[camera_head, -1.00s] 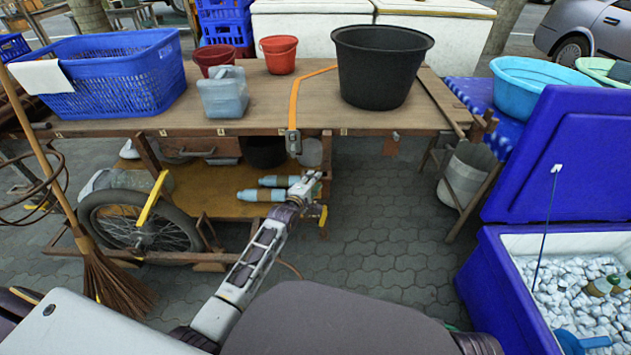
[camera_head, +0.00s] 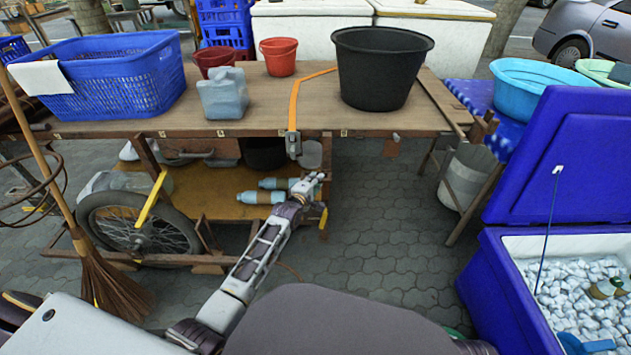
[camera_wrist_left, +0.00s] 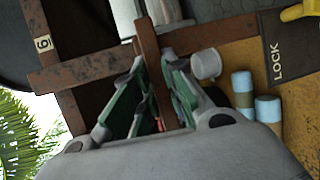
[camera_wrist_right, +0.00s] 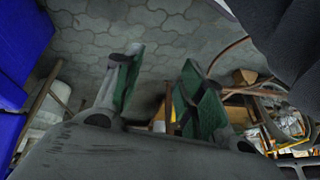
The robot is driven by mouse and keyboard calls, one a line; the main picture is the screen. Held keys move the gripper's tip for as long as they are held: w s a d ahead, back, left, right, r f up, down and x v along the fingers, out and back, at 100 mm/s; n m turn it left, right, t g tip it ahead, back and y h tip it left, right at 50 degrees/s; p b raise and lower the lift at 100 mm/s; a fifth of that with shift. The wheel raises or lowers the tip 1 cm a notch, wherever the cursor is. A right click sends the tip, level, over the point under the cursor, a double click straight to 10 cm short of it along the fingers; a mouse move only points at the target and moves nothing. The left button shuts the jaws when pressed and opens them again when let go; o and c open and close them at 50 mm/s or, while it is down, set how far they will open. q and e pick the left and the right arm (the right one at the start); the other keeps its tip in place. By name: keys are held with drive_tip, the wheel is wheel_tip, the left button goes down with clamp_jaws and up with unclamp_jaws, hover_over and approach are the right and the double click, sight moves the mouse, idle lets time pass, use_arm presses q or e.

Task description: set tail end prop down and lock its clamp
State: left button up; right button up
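The tail end prop, a brown upright bar (camera_head: 327,153), stands below the right end of the cart's top. My left gripper (camera_head: 314,182) is at it. In the left wrist view the bar (camera_wrist_left: 148,50) runs between the green-padded fingers (camera_wrist_left: 152,64), which are drawn in close on both sides of it. A yellow handle (camera_head: 323,217), perhaps the clamp's, is just below the gripper; a yellow part (camera_wrist_left: 300,11) shows beside a dark plate marked LOCK (camera_wrist_left: 277,62). The prop's foot is hard to make out. My right gripper (camera_wrist_right: 158,62) is open and empty above the paving.
The cart top (camera_head: 260,115) carries a blue basket (camera_head: 110,85), a jug (camera_head: 223,98), red buckets and a black tub (camera_head: 378,70). Bottles (camera_head: 262,197) lie on the lower shelf. A blue cooler (camera_head: 500,290) stands at right. Paving between cart and cooler is clear.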

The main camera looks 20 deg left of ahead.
use_arm(q)
clamp_jaws()
use_arm(e)
drive_tip(key=shift+d, duration=0.1)
use_arm(q)
drive_tip(key=shift+f, duration=0.2)
wheel_tip(320, 180, down, 10)
drive_tip(key=b, duration=0.4)
use_arm(e)
wheel_tip(320, 180, down, 9)
drive_tip(key=a+t+y, duration=0.1)
drive_tip(key=a, duration=0.1)
drive_tip(key=shift+w+a+m+t, duration=0.2)
drive_tip(key=shift+w+m+t, duration=0.15)
drive_tip(key=shift+m+t, duration=0.05)
use_arm(q)
drive_tip(key=shift+f, duration=0.1)
use_arm(e)
drive_tip(key=shift+f, duration=0.1)
use_arm(q)
drive_tip(key=o, duration=0.7)
unclamp_jaws()
drive_tip(key=shift+o, duration=0.2)
drive_tip(key=shift+s, duration=0.2)
drive_tip(key=v, duration=1.1)
drive_tip(key=shift+s, duration=0.3)
